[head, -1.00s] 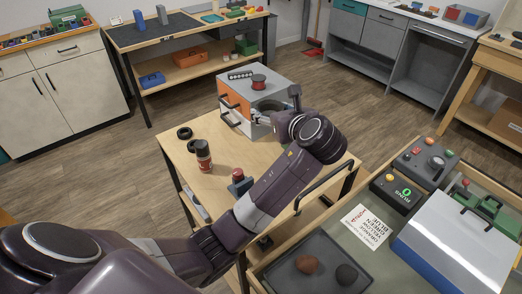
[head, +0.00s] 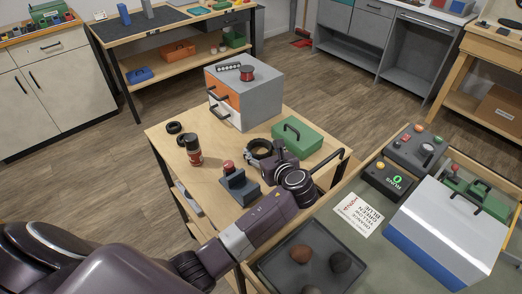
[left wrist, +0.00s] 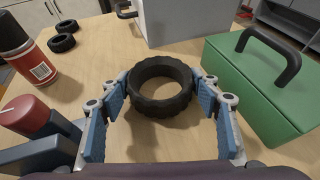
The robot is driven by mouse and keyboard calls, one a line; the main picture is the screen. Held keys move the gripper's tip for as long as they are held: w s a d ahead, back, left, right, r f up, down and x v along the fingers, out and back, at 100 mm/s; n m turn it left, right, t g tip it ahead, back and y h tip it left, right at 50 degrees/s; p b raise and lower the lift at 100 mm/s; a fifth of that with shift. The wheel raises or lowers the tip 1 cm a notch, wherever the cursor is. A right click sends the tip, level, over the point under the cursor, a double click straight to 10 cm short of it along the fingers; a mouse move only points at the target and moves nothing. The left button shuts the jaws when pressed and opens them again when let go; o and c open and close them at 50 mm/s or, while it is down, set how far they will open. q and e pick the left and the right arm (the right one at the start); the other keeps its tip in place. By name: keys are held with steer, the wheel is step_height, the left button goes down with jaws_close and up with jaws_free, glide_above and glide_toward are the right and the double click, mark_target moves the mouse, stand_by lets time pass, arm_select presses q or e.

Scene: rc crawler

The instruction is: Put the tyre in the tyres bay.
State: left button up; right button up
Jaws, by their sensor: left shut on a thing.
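A black tyre (head: 258,149) with a chunky tread is over the wooden bench, in front of the drawer unit. In the left wrist view the tyre (left wrist: 162,88) sits flat between the blue finger pads of my left gripper (left wrist: 166,108), which is shut on it from both sides. In the head view my left gripper (head: 268,151) partly covers the tyre. I cannot tell whether the tyre touches the bench top. No bay marked for tyres can be made out. My right gripper is not in view.
The grey drawer unit (head: 262,98) with orange and white fronts stands at the bench's back. A green case (head: 297,138) stands right of the tyre. A spray can (head: 193,150) and a dark block with a red-topped item (head: 240,186) are to the left.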

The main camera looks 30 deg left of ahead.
arm_select(q)
steer(key=shift+f, duration=0.1)
steer(key=o, duration=1.1)
steer(key=shift+c, duration=0.2)
